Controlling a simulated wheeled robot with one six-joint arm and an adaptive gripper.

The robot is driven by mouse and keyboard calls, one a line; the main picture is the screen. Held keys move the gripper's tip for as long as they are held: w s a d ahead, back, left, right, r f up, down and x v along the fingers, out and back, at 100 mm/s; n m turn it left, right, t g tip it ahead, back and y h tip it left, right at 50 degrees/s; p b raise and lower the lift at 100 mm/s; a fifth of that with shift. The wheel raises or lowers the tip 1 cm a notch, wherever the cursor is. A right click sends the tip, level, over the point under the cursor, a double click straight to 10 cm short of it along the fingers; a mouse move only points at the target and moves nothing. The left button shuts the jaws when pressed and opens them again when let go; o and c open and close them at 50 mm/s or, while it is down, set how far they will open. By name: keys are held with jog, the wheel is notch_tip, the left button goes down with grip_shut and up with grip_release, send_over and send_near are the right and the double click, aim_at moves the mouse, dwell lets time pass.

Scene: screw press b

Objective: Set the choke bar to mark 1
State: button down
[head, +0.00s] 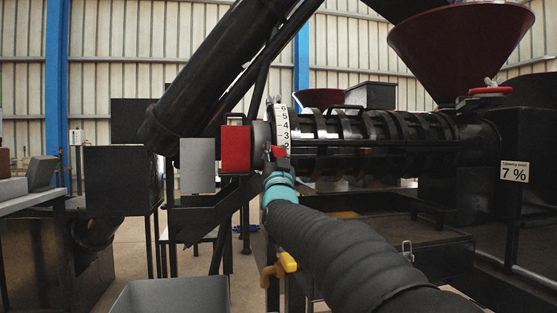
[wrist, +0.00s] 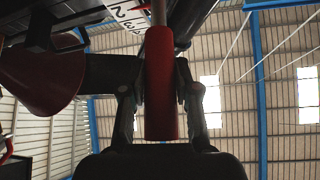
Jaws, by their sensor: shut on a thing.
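The choke bar shows in the wrist view as a red cylindrical grip (wrist: 160,85) on a thin metal rod. My gripper (wrist: 161,75) is shut around it, one finger on each side. In the head view my gripper (head: 273,165) is at the front of the press, below the scale, and a bit of red (head: 278,152) shows beside it. The white curved scale (head: 283,126) has numbers running from 6 at the top down to about 2. Mark 1 is hidden behind my gripper. Part of the scale (wrist: 124,14) also shows in the wrist view.
A red box (head: 236,149) and a grey plate (head: 197,165) stand just left of the scale. The black ribbed press barrel (head: 385,138) runs right, under a dark red hopper (head: 455,45). A sign (head: 514,172) reads 7 %. A grey bin (head: 172,295) is below.

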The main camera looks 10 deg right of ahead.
jog(key=shift+f, duration=0.25)
jog(key=c, duration=0.8)
grip_release()
jog(key=shift+c, duration=0.2)
jog(key=v, duration=1.2)
